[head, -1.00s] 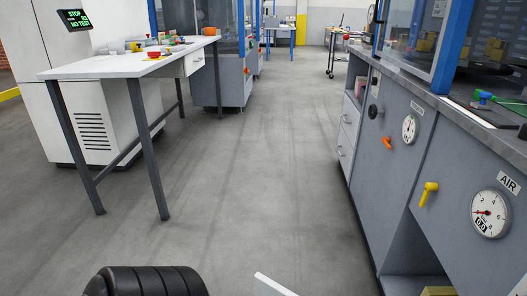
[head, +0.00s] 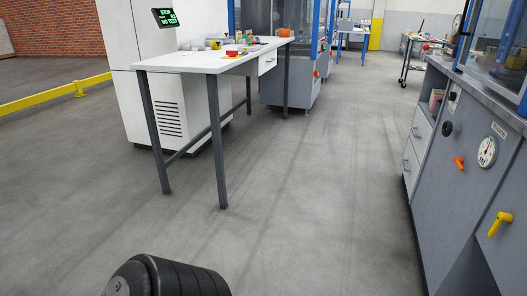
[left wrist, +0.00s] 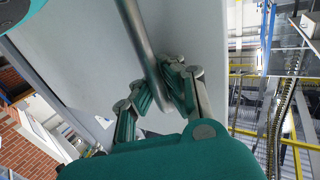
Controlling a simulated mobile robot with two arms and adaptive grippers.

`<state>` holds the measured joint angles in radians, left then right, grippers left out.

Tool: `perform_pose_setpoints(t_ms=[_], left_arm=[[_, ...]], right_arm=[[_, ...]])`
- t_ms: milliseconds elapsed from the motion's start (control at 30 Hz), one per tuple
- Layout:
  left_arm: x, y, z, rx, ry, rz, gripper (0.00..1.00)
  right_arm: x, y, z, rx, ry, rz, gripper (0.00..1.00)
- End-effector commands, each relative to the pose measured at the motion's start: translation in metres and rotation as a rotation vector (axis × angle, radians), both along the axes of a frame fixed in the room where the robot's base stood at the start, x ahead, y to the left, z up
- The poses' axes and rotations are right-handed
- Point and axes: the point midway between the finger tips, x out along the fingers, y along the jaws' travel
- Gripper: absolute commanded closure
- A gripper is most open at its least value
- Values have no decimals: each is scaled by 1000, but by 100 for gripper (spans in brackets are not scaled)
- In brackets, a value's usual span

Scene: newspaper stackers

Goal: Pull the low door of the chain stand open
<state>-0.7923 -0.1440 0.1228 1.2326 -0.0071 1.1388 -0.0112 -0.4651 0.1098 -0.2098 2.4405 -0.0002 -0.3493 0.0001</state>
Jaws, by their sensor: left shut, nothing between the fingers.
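My left gripper (left wrist: 170,88), with green and metal fingers, is shut with nothing held, in the left wrist view. A slim round metal bar (left wrist: 137,35) runs down to its fingers; I cannot tell whether they touch. A pale grey flat panel (left wrist: 200,35) fills the area behind the bar; I cannot tell whether it is the low door of the chain stand. The head view does not clearly show that door. Neither gripper is in the head view, and my right gripper is in no view.
In the head view, a white table (head: 205,60) with small parts on it stands before a white cabinet (head: 118,85) with a green display. A grey workbench (head: 460,190) lines the right side. A yellow rail (head: 50,96) is at the left. The floor between is clear.

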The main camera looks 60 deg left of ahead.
Motion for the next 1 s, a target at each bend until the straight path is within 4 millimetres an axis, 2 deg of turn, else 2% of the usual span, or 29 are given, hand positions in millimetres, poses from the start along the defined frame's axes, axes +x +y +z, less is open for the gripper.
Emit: perform_pose_setpoints(t_ms=[300,600,867,1000], left_arm=[[-2,5,3,9,-5,9,100],[-2,5,3,6,-7,8,64],[-1,3,1,3,-4,5,64],[-9,1,0,2,0,5,64]], right_arm=[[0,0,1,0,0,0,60],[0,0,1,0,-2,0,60],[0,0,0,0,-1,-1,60],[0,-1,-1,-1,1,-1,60]])
